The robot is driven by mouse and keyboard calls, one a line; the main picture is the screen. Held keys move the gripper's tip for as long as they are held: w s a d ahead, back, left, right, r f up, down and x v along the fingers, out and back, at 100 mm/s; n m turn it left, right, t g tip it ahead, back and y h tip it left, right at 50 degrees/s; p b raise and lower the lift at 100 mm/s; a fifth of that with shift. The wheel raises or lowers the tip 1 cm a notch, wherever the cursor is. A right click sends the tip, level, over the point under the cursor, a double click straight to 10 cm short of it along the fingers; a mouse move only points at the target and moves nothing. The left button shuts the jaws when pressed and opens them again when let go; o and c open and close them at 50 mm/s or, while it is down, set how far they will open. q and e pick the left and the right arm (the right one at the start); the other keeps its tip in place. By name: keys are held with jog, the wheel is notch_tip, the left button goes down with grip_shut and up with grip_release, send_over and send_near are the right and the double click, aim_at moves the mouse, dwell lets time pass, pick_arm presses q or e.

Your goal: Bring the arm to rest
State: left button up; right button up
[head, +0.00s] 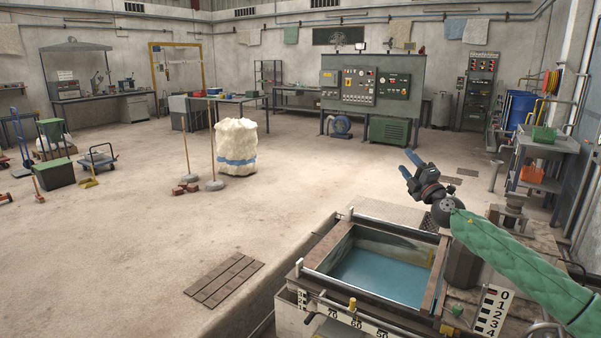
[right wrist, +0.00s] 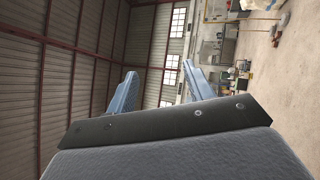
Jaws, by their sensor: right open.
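My right arm, in a green quilted sleeve, comes in from the lower right of the head view. Its gripper (head: 408,164) is raised above the far right part of the water tank and points up and to the left. Its two blue fingers stand apart with nothing between them. My left gripper is in neither view.
A tank (head: 385,272) with blue water and marked scales stands below the gripper. A metal side table (head: 545,148) stands at the right. A white bulk bag (head: 236,147) stands mid-floor. A control panel (head: 372,88) is at the back. The floor left of the tank is largely clear.

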jog(key=s+a+r+m+t+h, duration=0.15)
jog(key=s+m+h, duration=0.45)
jog(key=m+h, duration=0.6)
jog(key=s+a+f+m+g+y, duration=0.2)
jog(key=s+a+f+g, duration=0.3)
jog(key=s+f, duration=0.65)
jog(key=s+a+f+m+g+y, duration=0.15)
jog(key=s+a+f+g, duration=0.35)
jog(key=s+f, duration=0.65)
jog(key=s+a+f+m+g+y, duration=0.1)
jog(key=s+a+f+m+g, duration=0.3)
jog(key=s+f, duration=0.8)
jog(key=s+a+f+g, duration=0.1)
jog(key=s+f+g, duration=0.2)
jog(key=s+f, duration=0.6)
jog(key=s+a+f+m+g+y, duration=0.1)
jog(key=s+a+f+g, duration=0.1)
jog(key=s+f, duration=0.7)
jog(key=s+g, duration=0.1)
jog(key=s, duration=0.6)
jog(key=shift+s+f, duration=0.2)
jog(key=shift+s, duration=0.05)
